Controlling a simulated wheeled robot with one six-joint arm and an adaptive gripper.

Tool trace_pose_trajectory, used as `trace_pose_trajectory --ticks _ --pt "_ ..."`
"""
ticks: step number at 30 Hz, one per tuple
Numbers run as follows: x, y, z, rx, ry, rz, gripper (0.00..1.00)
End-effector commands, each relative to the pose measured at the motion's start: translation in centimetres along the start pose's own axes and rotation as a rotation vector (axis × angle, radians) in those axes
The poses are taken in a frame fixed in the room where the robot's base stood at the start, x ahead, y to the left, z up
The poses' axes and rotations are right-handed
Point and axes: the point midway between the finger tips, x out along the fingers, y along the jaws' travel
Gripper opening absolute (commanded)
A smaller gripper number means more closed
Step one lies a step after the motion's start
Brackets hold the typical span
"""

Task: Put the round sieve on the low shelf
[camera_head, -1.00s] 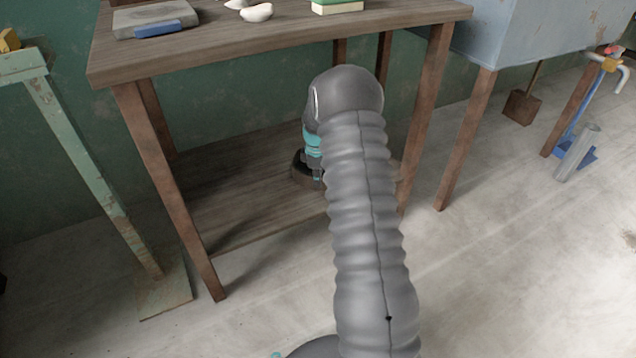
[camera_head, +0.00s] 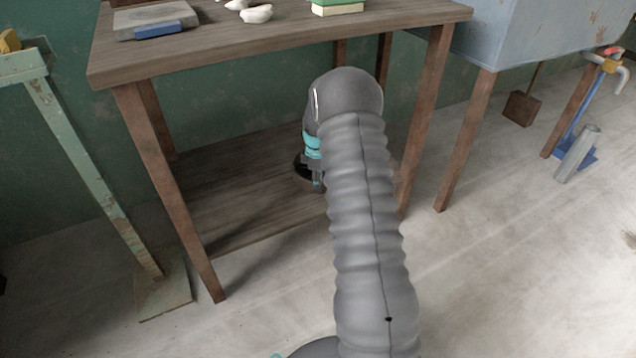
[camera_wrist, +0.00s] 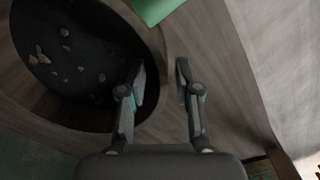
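The round sieve (camera_wrist: 75,60) has a dark mesh with pale clay bits and a brown wall. It fills the left of the wrist view, over the wooden low shelf (camera_head: 240,200). In the head view only a dark left part of the sieve (camera_head: 301,170) shows; my arm hides the rest. My gripper (camera_wrist: 160,78) is open at the sieve's right edge, left finger over the mesh side and right finger outside, with a gap between the fingers. I cannot tell if either finger touches the rim, or if the sieve lies fully flat.
The tabletop (camera_head: 215,45) is above the shelf, with front legs (camera_head: 170,190) on either side. The shelf's left part is bare. A pale green stand (camera_head: 85,150) is at left.

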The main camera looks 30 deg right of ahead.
Motion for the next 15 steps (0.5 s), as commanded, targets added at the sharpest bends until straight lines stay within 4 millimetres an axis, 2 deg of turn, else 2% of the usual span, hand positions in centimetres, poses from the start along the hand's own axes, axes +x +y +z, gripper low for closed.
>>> trace_pose_trajectory --ticks 9,15 --pt "-6.2 0.0 0.0 0.0 0.001 0.003 0.33" --pt "-9.5 0.1 0.0 0.0 0.001 0.002 0.33"
